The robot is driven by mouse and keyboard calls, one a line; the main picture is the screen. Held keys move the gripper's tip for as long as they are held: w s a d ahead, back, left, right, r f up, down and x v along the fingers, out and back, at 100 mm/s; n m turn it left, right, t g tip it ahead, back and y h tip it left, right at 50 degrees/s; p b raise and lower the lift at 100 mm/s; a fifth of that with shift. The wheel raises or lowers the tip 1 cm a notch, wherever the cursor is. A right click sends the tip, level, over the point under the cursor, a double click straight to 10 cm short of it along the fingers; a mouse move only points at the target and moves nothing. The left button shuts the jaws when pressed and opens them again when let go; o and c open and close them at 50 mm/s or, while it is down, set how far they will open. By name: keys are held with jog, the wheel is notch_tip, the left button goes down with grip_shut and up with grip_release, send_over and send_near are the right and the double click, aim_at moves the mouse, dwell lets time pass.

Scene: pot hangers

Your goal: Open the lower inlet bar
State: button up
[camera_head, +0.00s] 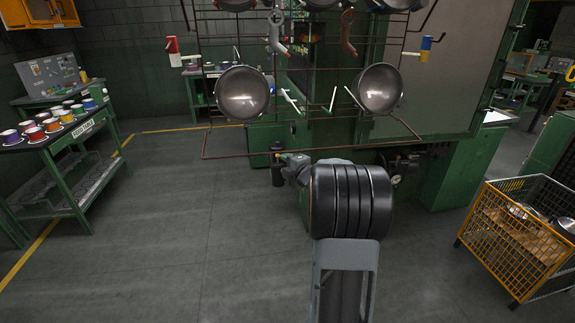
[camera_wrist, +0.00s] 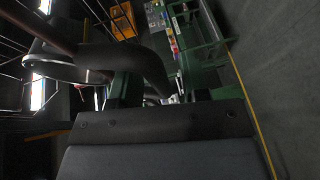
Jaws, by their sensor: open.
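A dark wire rack (camera_head: 300,152) hangs in front of a green machine, and its lowest horizontal bar runs across just above my arm. I cannot tell for sure which of its bars is the lower inlet bar. My gripper (camera_head: 292,166) is open, small and partly hidden behind my black wrist, below and in front of the rack's lowest bar. No contact with the rack can be made out. In the wrist view a thick dark bent bar (camera_wrist: 153,58) crosses close to the camera; I cannot tell whether it lies between the fingers.
Metal pans (camera_head: 242,94) (camera_head: 379,89) hang on the rack on both sides. A red and white handle (camera_head: 173,51) and a blue and yellow one (camera_head: 427,48) stick out at its sides. A yellow wire crate (camera_head: 515,255) stands at right, a green cup shelf (camera_head: 60,150) at left. The left floor is clear.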

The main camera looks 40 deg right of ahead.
jog(key=shift+c, duration=0.2)
grip_shut()
dwell(0.3)
jog(key=shift+r, duration=0.1)
